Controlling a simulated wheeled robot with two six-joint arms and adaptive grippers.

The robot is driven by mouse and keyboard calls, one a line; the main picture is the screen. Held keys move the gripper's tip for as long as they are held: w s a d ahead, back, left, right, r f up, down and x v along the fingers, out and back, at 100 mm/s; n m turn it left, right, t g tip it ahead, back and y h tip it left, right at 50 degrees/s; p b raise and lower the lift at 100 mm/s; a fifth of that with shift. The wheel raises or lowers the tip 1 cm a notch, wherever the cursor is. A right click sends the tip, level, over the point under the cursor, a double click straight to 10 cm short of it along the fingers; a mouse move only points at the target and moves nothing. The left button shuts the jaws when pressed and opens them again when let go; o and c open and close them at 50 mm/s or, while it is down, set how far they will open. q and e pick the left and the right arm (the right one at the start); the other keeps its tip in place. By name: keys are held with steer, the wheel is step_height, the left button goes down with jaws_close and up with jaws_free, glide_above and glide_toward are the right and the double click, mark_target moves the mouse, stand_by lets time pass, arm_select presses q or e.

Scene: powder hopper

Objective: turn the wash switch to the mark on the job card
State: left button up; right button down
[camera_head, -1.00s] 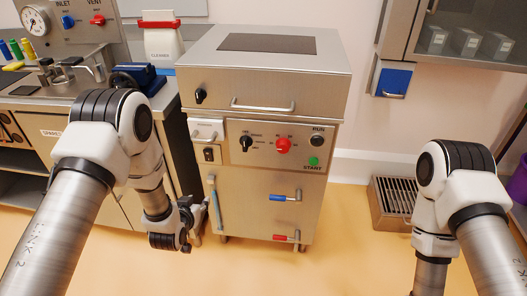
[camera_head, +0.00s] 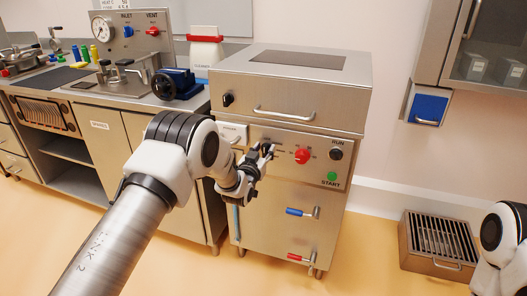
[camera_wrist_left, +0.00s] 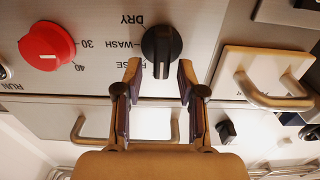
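The wash switch is a black knob (camera_wrist_left: 161,45) on the steel panel in the left wrist view, which shows the panel upside down. DRY, WASH and a partly hidden label ending in SE are printed to its left. Its grip bar stands upright in the picture, extending down between my fingers. My left gripper (camera_wrist_left: 160,68) is open, its two fingertips on either side of the bar with gaps. In the head view my left gripper (camera_head: 262,157) is at the panel and hides the knob. I cannot make out a job card. My right gripper is out of view.
A red knob (camera_head: 302,156) and green START button (camera_head: 332,176) lie to the right on the panel. A pale handled panel (camera_wrist_left: 265,80) is beside the switch. Blue (camera_head: 295,211) and red (camera_head: 296,257) valve levers are below. A floor grate (camera_head: 437,238) stands right.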

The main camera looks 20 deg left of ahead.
arm_select(q)
steer(key=shift+a, duration=0.1)
jaws_close()
steer(key=shift+m, duration=0.4)
steer(key=m, duration=0.2)
steer(key=d+m+b, duration=0.1)
steer(key=m, duration=0.2)
steer(key=shift+f+m, duration=0.2)
steer(key=shift+m, duration=0.1)
steer(key=shift+d+f+m+b, duration=0.1)
steer(key=shift+f+m+b, duration=0.5)
steer(key=shift+m, duration=2.85)
steer(key=shift+d+f+m+b, duration=0.1)
steer(key=shift+f+m+b, duration=0.45)
steer(key=shift+m, duration=2.85)
steer(key=shift+f+m+b, duration=0.3)
steer(key=shift+m+b, duration=0.55)
steer(key=shift+m, duration=2.6)
